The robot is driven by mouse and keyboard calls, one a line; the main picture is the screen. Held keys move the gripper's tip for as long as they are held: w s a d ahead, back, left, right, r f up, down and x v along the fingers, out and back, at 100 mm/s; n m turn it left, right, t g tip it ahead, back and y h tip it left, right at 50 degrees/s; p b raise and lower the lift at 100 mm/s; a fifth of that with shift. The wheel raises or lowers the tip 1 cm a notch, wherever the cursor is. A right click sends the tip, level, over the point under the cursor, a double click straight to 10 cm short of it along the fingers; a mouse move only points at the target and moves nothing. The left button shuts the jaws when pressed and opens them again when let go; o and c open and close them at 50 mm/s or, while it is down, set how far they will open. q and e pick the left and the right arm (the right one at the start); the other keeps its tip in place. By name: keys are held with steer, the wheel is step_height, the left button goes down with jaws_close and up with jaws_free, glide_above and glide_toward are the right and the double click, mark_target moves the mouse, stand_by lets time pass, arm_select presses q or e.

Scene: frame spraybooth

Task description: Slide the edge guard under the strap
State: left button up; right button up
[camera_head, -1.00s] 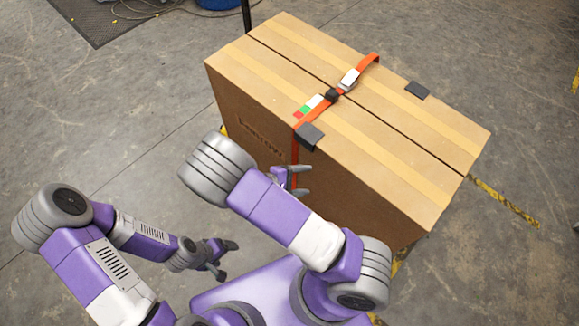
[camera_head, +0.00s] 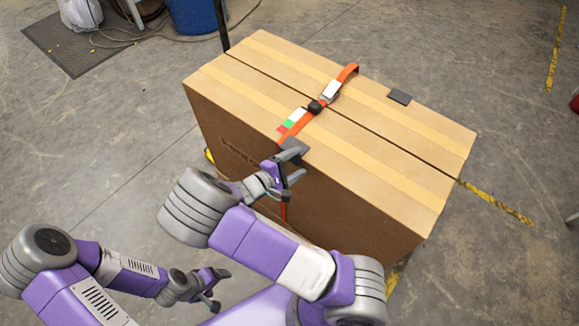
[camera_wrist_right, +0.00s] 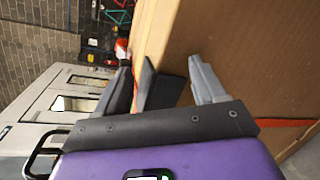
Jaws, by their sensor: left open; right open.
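A dark grey edge guard (camera_head: 294,148) sits on the near top edge of the large cardboard box (camera_head: 370,160), right beside the orange strap (camera_head: 307,122). Whether any of it lies under the strap cannot be told. My right gripper (camera_head: 292,183) is open at the box's near side, just below the guard. The strap (camera_wrist_right: 285,123) crosses the box at the right there. My left gripper (camera_head: 214,287) is open and empty, low at the left.
A second dark pad (camera_head: 400,96) lies on the box top toward the far edge. A dark post (camera_head: 221,25) stands behind the box. The floor to the left is mostly clear.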

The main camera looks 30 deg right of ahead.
steer(key=shift+a+f, duration=0.1)
steer(key=c, duration=1.3)
steer(key=o, duration=0.5)
steer(key=shift+s, duration=0.1)
steer(key=c, duration=0.3)
steer(key=shift+w+a, duration=0.4)
steer(key=shift+w, duration=0.5)
steer(key=shift+w+a, duration=0.35)
steer(key=shift+w, duration=0.5)
steer(key=o, duration=0.9)
steer(key=shift+w, duration=0.15)
